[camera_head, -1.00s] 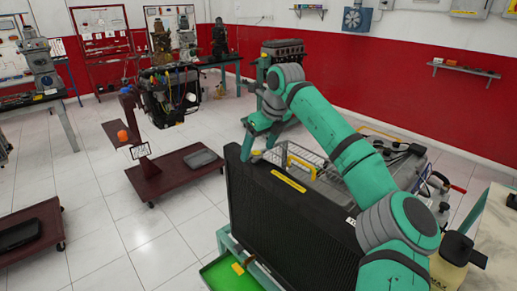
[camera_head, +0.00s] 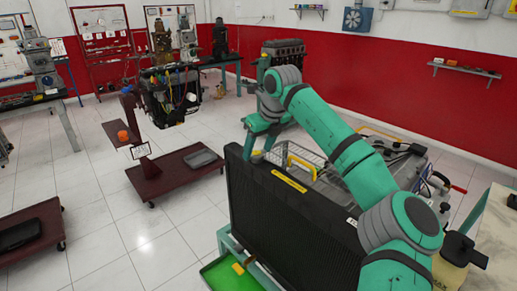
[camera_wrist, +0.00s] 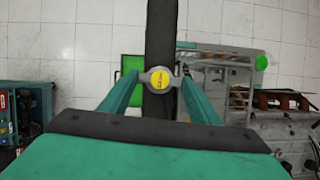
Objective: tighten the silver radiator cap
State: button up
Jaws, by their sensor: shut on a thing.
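The silver radiator cap (camera_wrist: 160,79), with a round yellow label and two side ears, sits on the dark top of the radiator in the wrist view. My gripper (camera_wrist: 161,82) is shut on it, with one teal finger at each ear. In the head view my gripper (camera_head: 261,149) points down at the far left end of the black radiator (camera_head: 292,222). The cap is too small and covered to make out there.
A wire basket (camera_head: 300,163) and the grey engine trainer stand just behind the radiator. A green tray (camera_head: 228,277) lies low in front. An engine on a red stand (camera_head: 152,172) is off to the left, with clear floor between.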

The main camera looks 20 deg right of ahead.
jog(key=m, duration=0.2)
jog(key=m+h, duration=0.1)
jog(key=m, duration=0.1)
jog(key=shift+a+r+h, duration=0.1)
jog(key=shift+a+h, duration=0.1)
jog(key=shift+h, duration=0.1)
jog(key=m+h, duration=0.1)
jog(key=m, duration=0.3)
jog(key=shift+a+h, duration=0.2)
jog(key=shift+h, duration=0.2)
jog(key=m, duration=0.2)
jog(key=m+g+h, duration=0.1)
jog(key=m, duration=0.2)
jog(key=shift+w+a, duration=0.15)
jog(key=shift+w, duration=0.05)
jog(key=shift+w+a+m+g+h, duration=0.1)
jog(key=shift+m+g+h, duration=0.55)
jog(key=shift+m, duration=1.25)
jog(key=shift+g, duration=0.25)
jog(key=o, duration=1)
jog(key=shift+o, duration=0.2)
